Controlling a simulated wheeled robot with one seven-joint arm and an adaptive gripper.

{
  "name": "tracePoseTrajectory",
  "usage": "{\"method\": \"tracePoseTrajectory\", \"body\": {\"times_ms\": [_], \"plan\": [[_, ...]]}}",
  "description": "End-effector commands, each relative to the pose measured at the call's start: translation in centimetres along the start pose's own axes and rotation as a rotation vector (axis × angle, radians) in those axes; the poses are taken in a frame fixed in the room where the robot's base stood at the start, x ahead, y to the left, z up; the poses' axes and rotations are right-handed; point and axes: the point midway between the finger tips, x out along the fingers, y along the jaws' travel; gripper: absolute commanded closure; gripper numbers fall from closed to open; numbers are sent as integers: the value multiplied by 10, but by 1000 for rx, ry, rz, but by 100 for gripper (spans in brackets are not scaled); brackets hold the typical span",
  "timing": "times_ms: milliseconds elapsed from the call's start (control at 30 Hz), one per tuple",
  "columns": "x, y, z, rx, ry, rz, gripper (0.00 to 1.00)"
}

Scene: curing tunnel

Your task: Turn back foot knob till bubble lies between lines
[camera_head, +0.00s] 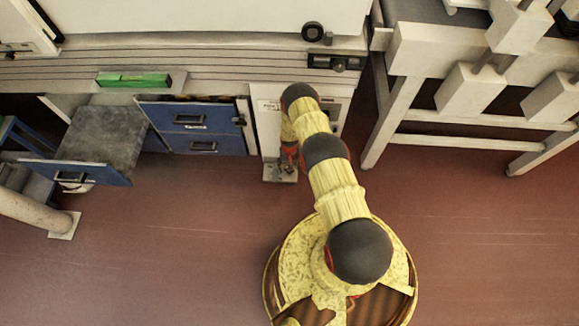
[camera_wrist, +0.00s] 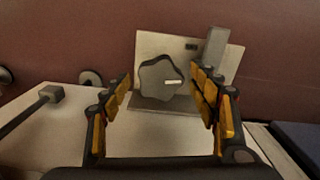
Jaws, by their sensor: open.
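A dark grey lobed knob (camera_wrist: 160,82) with a pale mark on its right side shows in the wrist view, in front of a pale plate (camera_wrist: 150,45). My gripper (camera_wrist: 163,88) is open, with its yellow-padded fingers on the left and right of the knob. I cannot tell whether either finger touches it. In the head view the foot plate (camera_head: 270,175) stands on the floor at the base of a pale leg, and my arm partly hides this spot. A green bar (camera_head: 134,79) lies on the ledge at left; I cannot make out a bubble or lines on it.
A grey post (camera_wrist: 215,46) rises beside the knob at right. Blue drawers (camera_head: 203,128) and a blue-fronted, open grey drawer (camera_head: 102,135) stand left of the leg. A pale rack (camera_head: 470,120) stands at right. The red-brown floor (camera_head: 160,260) is clear in front.

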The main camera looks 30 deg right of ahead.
Motion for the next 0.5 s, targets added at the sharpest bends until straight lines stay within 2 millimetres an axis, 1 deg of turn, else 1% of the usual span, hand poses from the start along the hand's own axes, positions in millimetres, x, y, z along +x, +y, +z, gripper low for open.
{"method": "tracePoseTrajectory", "body": {"times_ms": [167,267,500], "plan": [[-5,0,-1,0,0,0,39],[-15,0,-1,0,0,0,39],[-51,0,-1,0,1,0,39]]}}
